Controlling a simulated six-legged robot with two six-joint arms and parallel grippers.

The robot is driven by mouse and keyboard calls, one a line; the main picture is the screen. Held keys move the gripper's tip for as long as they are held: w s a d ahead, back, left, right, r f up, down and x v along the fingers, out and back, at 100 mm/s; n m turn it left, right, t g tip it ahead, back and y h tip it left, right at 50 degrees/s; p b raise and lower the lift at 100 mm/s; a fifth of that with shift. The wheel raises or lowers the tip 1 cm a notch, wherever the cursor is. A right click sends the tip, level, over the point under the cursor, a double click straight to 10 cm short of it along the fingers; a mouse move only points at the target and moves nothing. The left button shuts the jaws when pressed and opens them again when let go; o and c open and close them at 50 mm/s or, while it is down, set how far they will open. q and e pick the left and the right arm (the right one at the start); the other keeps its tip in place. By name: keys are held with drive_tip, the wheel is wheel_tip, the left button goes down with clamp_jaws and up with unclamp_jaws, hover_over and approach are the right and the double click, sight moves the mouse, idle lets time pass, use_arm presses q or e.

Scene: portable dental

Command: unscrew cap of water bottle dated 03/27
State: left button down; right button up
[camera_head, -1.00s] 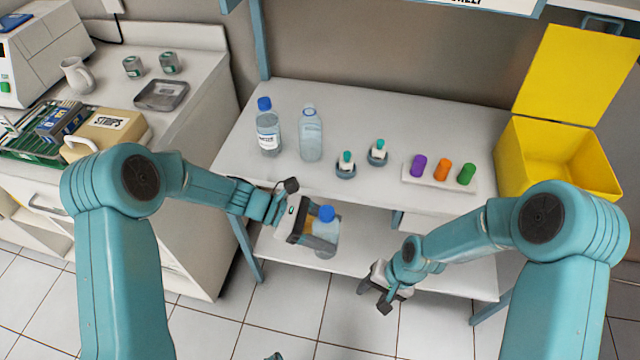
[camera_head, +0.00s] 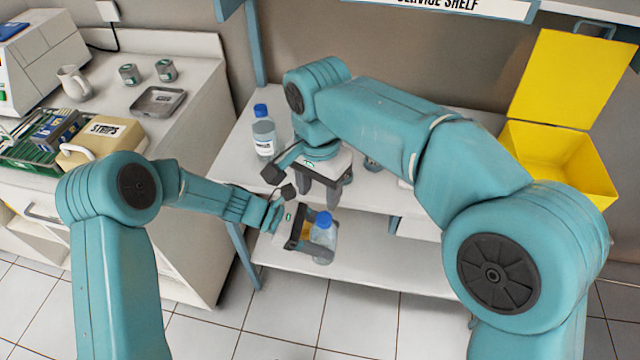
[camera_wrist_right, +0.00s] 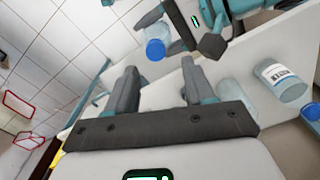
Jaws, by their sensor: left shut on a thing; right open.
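My left gripper (camera_head: 300,238) is shut around the body of a clear water bottle with a blue cap (camera_head: 323,219), held in front of the shelf. The blue cap also shows in the right wrist view (camera_wrist_right: 155,49); no date can be read. My right gripper (camera_head: 325,192) is open and empty, a little above and behind the held bottle, apart from its cap. In the right wrist view its fingers (camera_wrist_right: 157,88) are spread, with the cap beyond them. Another blue-capped bottle (camera_head: 263,134) stands on the shelf, with a white label (camera_wrist_right: 283,80).
A yellow bin (camera_head: 575,170) with a raised lid stands at the right. My right arm hides much of the shelf top (camera_head: 230,150). At the left, a counter holds a metal tray (camera_head: 158,101), a mug (camera_head: 74,82) and a strips box (camera_head: 100,141).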

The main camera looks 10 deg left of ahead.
sight(319, 217)
wheel_tip(319, 217, down, 7)
drive_tip(key=shift+f, duration=0.1)
idle(0.3)
